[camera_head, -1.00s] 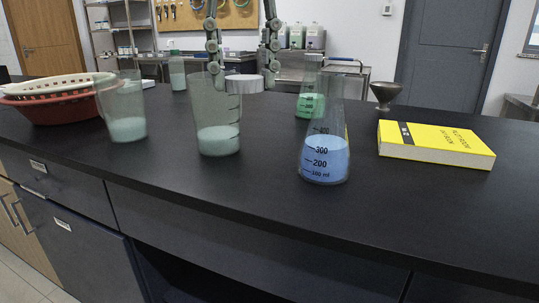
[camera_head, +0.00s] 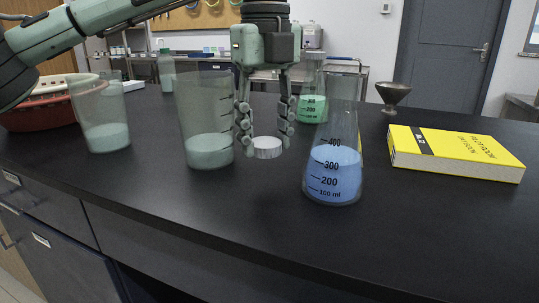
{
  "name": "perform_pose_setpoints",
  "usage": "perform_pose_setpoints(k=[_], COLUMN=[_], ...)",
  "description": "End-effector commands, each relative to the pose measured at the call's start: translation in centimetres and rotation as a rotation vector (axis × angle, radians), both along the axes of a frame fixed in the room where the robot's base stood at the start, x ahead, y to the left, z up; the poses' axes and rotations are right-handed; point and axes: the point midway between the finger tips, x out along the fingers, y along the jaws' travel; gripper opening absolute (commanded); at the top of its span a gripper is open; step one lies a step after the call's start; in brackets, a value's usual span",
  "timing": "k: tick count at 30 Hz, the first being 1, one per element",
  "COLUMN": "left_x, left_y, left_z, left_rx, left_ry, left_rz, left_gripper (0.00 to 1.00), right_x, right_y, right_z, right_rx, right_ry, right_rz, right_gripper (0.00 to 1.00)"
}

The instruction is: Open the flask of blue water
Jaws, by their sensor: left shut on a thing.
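The flask of blue water (camera_head: 333,172) stands upright on the black bench, right of centre. It is clear, cone-shaped and marked in ml, and no cap shows on its neck. My left gripper (camera_head: 265,147) points down to the left of the flask, apart from it. It is shut on a white round cap (camera_head: 267,148), held low between its fingertips. I cannot tell whether the cap touches the bench (camera_head: 250,215). My right gripper is not in view.
A beaker (camera_head: 206,120) stands close left of my gripper, with another beaker (camera_head: 102,115) farther left. A green flask (camera_head: 312,100) stands behind the blue one. A yellow book (camera_head: 455,155) and a dark funnel (camera_head: 392,95) are right. The bench front is clear.

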Motion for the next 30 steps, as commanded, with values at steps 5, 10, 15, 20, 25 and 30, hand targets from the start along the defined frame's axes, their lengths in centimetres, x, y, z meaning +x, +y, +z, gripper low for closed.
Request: perform_pose_setpoints(k=[5,10,15,20,25,30], left_x=[0.6,0.5,0.5,0.5,0.5,0.5], left_y=[-0.6,-0.5,-0.5,-0.5,-0.5,-0.5], left_z=[-0.8,-3.1,-4.5,-4.5,-4.8,-4.8], left_rx=[0.001,0.0,-0.001,-0.001,0.0,0.0], left_ry=[-0.001,0.001,-0.002,-0.002,-0.001,-0.001], left_rz=[0.001,0.0,0.001,0.001,0.001,0.001], left_gripper=[0.07,0.07,0.07,0.07,0.07,0.56], right_x=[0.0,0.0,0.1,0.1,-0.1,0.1], right_y=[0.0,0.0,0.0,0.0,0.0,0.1], right_z=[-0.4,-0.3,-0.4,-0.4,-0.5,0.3], right_rx=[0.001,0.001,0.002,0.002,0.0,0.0], right_ry=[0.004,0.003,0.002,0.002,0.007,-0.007], right_rz=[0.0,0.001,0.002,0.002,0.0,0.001], right_gripper=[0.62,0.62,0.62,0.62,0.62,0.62])
